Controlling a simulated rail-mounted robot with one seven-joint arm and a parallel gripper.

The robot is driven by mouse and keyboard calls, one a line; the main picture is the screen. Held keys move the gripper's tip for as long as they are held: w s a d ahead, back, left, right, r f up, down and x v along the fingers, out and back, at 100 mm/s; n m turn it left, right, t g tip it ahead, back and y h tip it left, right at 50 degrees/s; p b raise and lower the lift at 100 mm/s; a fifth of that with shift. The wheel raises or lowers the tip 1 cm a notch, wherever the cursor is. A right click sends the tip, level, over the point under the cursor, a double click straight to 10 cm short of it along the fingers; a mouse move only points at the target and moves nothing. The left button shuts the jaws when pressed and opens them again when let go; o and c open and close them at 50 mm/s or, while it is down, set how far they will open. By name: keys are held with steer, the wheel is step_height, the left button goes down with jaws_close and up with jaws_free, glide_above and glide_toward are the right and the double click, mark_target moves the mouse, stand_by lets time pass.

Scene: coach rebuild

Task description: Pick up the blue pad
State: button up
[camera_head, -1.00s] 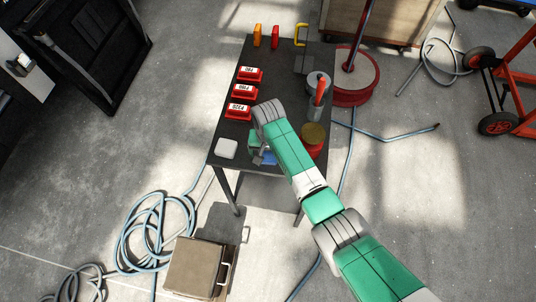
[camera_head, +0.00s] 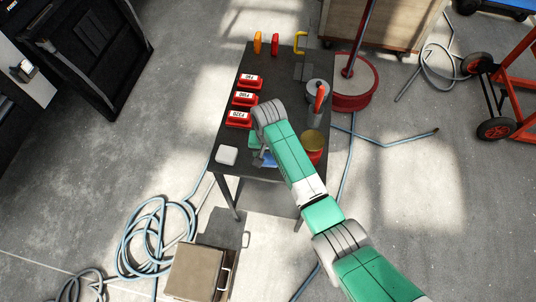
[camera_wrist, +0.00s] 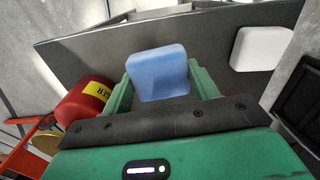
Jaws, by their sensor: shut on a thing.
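The blue pad (camera_wrist: 158,73) is a rounded block between the two green fingers of my gripper (camera_wrist: 160,85) in the wrist view. The fingers are shut on its sides. In the head view a small part of the blue pad (camera_head: 268,160) shows beside my arm, near the front edge of the dark table (camera_head: 228,180). My wrist and arm hide most of the gripper (camera_head: 258,158) there. I cannot tell whether the pad is clear of the tabletop.
A white pad (camera_head: 227,155) lies left of my gripper. Red labelled blocks (camera_head: 238,119) line the table's left side. A red can (camera_wrist: 85,102) with a gold lid stands close on the right in the head view, beside a grey container (camera_head: 313,115). Hoses lie on the floor.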

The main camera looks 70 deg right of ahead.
steer(key=s+a+r+p, duration=0.1)
steer(key=s+a+p, duration=0.2)
steer(key=s+a, duration=0.7)
steer(key=shift+s+a, duration=0.25)
steer(key=shift+a, duration=0.65)
